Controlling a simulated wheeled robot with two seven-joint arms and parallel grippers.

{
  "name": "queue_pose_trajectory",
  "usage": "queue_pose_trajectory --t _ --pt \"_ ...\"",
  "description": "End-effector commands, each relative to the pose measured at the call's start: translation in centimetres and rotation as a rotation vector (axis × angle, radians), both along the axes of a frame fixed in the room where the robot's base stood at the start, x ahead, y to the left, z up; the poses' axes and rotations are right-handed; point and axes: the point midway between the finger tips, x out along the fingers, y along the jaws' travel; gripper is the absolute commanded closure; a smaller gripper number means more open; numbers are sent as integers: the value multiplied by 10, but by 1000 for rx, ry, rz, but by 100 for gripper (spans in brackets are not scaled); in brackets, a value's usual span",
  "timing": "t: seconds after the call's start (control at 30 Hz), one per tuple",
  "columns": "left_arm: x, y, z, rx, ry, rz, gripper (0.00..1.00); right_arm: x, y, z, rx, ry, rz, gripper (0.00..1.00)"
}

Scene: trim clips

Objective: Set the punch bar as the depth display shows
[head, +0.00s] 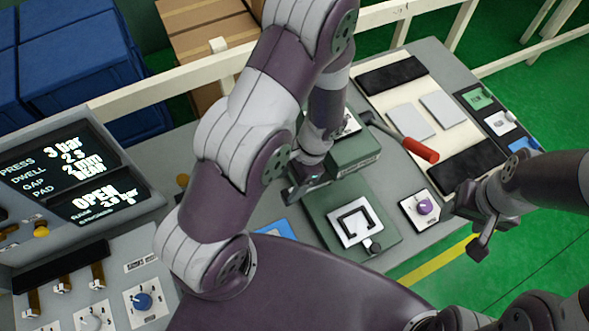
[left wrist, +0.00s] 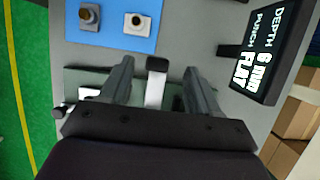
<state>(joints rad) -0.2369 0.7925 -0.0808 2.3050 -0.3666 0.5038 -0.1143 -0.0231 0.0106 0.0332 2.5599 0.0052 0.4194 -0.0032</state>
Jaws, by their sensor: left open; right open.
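The depth display (left wrist: 265,48) in the left wrist view is a black screen reading DEPTH 6 mm and PUNCH FLAT. My left gripper (left wrist: 158,74) is open. A pale bar with a black end (left wrist: 156,66) lies between its fingers, with gaps on both sides; I cannot tell if this is the punch bar. In the head view my left gripper (head: 306,186) is beside the green press (head: 354,152), and my arm hides part of that area. My right gripper (head: 477,238) is open and empty near the bench's right edge.
A blue mat (left wrist: 110,42) carries two small blocks (left wrist: 88,15) (left wrist: 137,20). A green base (head: 326,222) with a black frame, a purple knob (head: 424,206) and a red-handled lever (head: 420,149) are on the bench. A settings screen (head: 75,170) stands left.

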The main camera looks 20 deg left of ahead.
Motion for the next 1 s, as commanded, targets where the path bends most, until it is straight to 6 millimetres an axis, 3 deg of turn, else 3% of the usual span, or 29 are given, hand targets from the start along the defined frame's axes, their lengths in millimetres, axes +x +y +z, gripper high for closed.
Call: queue_pose_trajectory --t 0.2,0.4,0.77,1.0 --pt "11 -10 38 -3 -4 0 38 0 0 -11 0 1 0 41" --pt "15 -13 54 -2 -1 -1 38 0 0 -13 0 0 0 41" --pt "15 -10 53 -3 0 14 38 0 0 -15 0 0 0 41" --pt "27 18 40 -10 -27 131 38 0 0 -31 0 0 0 41"
